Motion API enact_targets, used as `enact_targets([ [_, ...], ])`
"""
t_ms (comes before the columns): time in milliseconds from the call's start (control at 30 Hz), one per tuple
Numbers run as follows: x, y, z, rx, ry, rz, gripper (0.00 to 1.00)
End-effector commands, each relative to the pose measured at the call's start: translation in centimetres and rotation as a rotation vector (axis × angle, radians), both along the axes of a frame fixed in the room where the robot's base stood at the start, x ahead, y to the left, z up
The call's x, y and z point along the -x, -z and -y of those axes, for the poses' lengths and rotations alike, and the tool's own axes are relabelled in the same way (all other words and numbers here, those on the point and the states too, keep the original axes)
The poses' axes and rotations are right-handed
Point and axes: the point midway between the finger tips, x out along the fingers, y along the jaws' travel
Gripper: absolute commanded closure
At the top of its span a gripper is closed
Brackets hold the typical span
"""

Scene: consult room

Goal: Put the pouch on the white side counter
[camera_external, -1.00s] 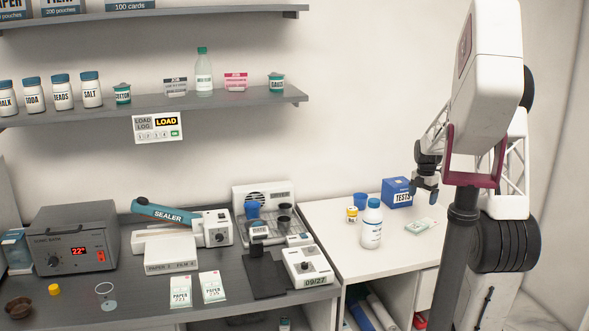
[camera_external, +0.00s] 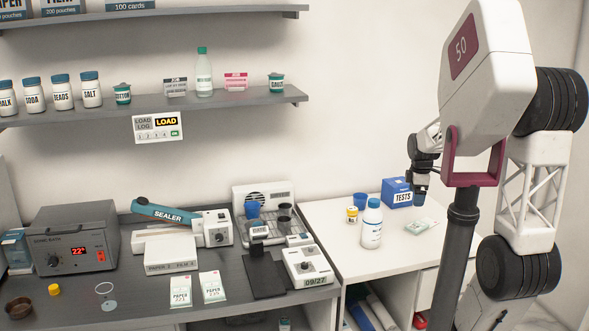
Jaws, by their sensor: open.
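A flat white and green pouch (camera_external: 421,226) lies on the white side counter (camera_external: 345,262), to the right of a white bottle. Two similar upright-looking packets marked PAPER, one on the left (camera_external: 180,292) and one on the right (camera_external: 212,287), are at the front of the dark counter. My gripper (camera_external: 420,194) is above the white side counter, near the blue TESTS box (camera_external: 397,194). It is open, seems empty, and is apart from the pouch. Its fingers are small and dark in this view.
The dark counter (camera_external: 232,308) holds a sealer (camera_external: 166,214) and other devices. The white counter's front left is clear.

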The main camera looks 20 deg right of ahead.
Motion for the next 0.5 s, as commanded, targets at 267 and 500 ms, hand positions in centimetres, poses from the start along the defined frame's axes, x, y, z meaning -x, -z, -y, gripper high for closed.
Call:
enact_targets([
  [267, 6.6, -1.9, -4.1, -0.040, 0.370, 0.056, 0.08],
  [500, 12.3, -2.4, -6.9, -0.093, 0.695, 0.099, 0.08],
])
